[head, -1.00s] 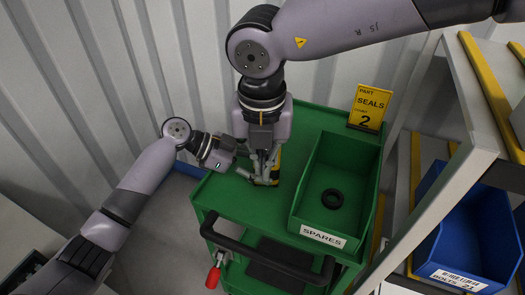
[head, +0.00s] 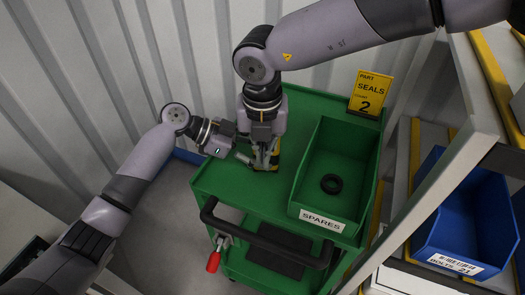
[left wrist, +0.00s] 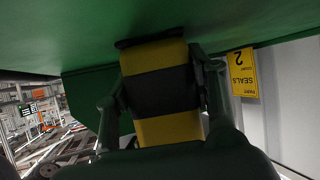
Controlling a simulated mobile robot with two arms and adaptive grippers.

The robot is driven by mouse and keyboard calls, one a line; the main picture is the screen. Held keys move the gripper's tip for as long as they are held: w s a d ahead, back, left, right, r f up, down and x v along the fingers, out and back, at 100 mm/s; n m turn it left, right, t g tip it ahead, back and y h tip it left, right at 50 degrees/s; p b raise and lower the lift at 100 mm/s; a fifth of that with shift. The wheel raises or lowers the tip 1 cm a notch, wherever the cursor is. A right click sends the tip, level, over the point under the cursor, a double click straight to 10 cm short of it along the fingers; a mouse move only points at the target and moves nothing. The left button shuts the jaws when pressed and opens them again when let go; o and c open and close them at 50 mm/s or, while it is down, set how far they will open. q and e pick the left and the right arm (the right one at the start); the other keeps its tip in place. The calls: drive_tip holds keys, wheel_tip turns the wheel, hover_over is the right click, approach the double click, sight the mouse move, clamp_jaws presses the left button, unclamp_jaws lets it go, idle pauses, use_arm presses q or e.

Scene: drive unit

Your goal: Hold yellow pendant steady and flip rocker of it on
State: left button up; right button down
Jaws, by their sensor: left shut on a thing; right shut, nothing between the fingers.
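The yellow pendant (head: 275,161), with black bands, stands on the green cart top, largely hidden behind my right gripper in the head view. In the left wrist view the yellow and black pendant (left wrist: 163,90) fills the gap between the fingers. My left gripper (head: 246,159) reaches in from the left and is shut on the pendant. My right gripper (head: 264,163) points down at the pendant from above, shut with nothing between its fingers. I cannot tell whether its tips touch the pendant. The rocker is not visible, so its position cannot be told.
The green cart (head: 215,183) has a black handle (head: 262,241) at its front. A shelf with a blue bin (head: 432,225) is at right.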

use_arm(q)
drive_tip(key=shift+s, duration=0.1)
use_arm(e)
drive_tip(key=shift+w+f, duration=0.4)
drive_tip(key=shift+f, duration=0.2)
drive_tip(key=s+r, duration=0.8)
drive_tip(key=r, duration=0.2)
idle(0.5)
drive_tip(key=shift+r, duration=0.1)
